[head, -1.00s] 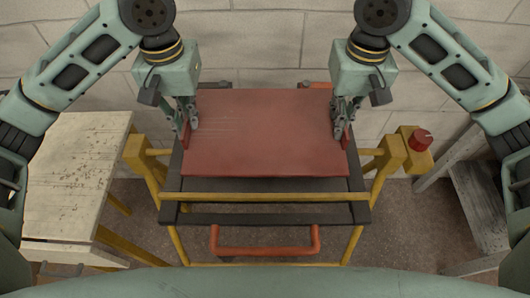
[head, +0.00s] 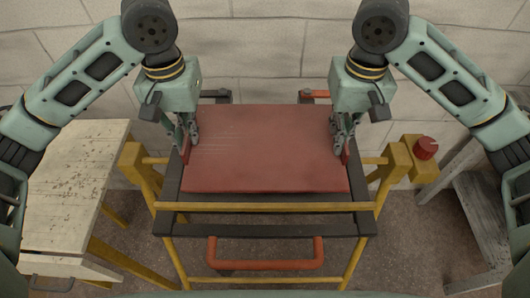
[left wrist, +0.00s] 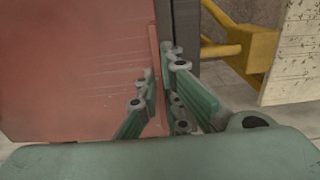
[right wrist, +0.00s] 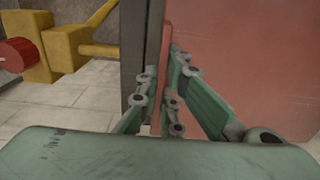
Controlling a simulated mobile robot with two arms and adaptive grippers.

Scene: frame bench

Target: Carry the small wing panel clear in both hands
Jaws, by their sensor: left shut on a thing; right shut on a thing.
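The small wing panel (head: 265,150) is a flat dull-red sheet over the dark-topped stand (head: 265,226). It looks about level; I cannot tell whether it touches the stand. My left gripper (head: 187,145) is shut on the upright red lip at the panel's left edge. My right gripper (head: 346,150) is shut on the matching lip at the right edge. In the left wrist view the fingers pinch the left lip (left wrist: 156,60). In the right wrist view they pinch the right lip (right wrist: 167,50). The fingers hide parts of both lips.
Yellow rails and posts frame the stand, with a red knob (head: 425,148) on the right post. An orange handle (head: 265,264) is at the front. A worn pale table (head: 65,190) stands left and a grey step-like stand (head: 490,210) right. A block wall is behind.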

